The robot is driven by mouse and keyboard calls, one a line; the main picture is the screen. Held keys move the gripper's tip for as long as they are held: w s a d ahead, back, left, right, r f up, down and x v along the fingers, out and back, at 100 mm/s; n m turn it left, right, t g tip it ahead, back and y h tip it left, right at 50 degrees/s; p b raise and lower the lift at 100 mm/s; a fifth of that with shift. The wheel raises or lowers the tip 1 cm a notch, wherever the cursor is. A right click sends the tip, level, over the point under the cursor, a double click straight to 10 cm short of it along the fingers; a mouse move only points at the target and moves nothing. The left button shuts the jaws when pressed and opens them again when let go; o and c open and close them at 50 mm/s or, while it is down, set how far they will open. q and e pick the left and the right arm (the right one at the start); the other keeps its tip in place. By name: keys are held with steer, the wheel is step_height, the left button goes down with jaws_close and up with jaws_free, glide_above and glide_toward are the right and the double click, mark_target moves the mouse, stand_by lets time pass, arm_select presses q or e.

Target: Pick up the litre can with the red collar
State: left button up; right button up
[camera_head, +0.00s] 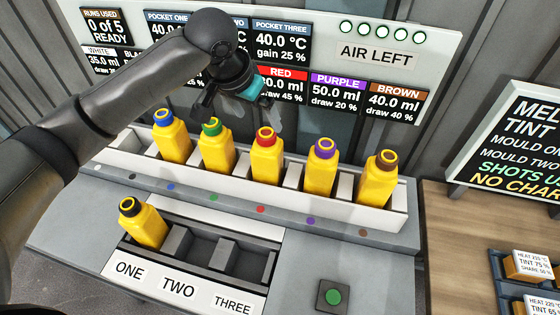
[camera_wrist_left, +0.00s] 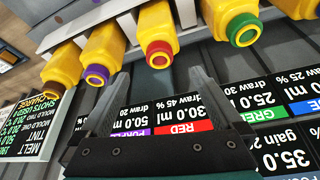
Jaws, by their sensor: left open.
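The yellow litre can with the red collar (camera_head: 266,166) stands upright in the middle of the white rack, between the green-collared can (camera_head: 216,155) and the purple-collared can (camera_head: 320,178). My left gripper (camera_head: 240,108) is open and empty above and behind the rack, in front of the display panel. In the left wrist view, the red-collared can (camera_wrist_left: 155,20) shows upside down just beyond my open left fingers (camera_wrist_left: 157,72), its collar roughly between their tips in the picture. The fingers appear apart from it. My right gripper is not in view.
A black-collared can (camera_head: 144,228) sits in the front tray above label ONE; pockets TWO and THREE look empty. A green button (camera_head: 333,297) is front right. The display panel (camera_head: 340,85) stands behind.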

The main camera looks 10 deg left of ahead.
mark_target(269, 141)
arm_select(q)
steer(key=x, duration=1.3)
steer(key=shift+s+a, duration=0.2)
steer(key=c, duration=1.5)
steer(key=shift+r, duration=0.15)
